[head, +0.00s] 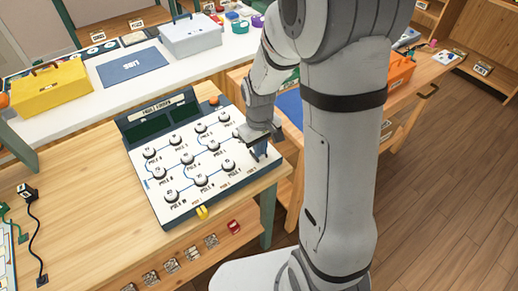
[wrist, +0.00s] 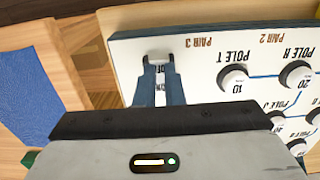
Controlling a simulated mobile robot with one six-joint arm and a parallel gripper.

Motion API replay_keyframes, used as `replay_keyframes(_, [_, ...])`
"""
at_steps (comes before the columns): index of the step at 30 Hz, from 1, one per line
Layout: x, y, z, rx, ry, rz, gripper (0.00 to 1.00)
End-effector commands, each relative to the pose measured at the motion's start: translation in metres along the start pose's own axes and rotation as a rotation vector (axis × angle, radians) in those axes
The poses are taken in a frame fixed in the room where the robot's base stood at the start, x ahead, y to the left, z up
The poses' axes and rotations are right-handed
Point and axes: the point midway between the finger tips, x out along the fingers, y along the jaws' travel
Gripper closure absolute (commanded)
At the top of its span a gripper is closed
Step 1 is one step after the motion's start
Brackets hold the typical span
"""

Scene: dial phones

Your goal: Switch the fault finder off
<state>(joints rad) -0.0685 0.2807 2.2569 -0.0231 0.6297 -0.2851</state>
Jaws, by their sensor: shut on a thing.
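The fault finder (head: 190,160) is a white sloped panel with a dark upright display at its back, lying on the wooden table. Several round knobs with pole labels, joined by blue lines, cover its face. My gripper (head: 260,153) is at its right edge, reaching down to the panel. In the wrist view, the two dark blue fingers (wrist: 160,86) are close together over a small switch (wrist: 159,58) at the panel's edge, beside the PAIR 3 label. They are shut on the switch. Small lettering shows between the fingers; the switch's exact position is partly hidden.
A yellow toolbox (head: 50,90), a blue mat (head: 133,67) and a pale toolbox (head: 190,37) stand on the white bench behind. A black plug with a cable (head: 28,192) lies at left. An orange knob (head: 214,100) sits by the display.

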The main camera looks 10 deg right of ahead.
Motion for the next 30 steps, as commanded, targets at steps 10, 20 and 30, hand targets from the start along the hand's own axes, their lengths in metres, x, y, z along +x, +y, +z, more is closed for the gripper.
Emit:
replay_keyframes(10, [0.014,-0.007,0.011,-0.012,-0.041,-0.008,1.0])
replay_keyframes(20, [0.013,-0.01,0.0,-0.019,-0.04,-0.007,1.0])
replay_keyframes(30, [0.003,-0.014,-0.007,-0.025,-0.028,-0.006,1.0])
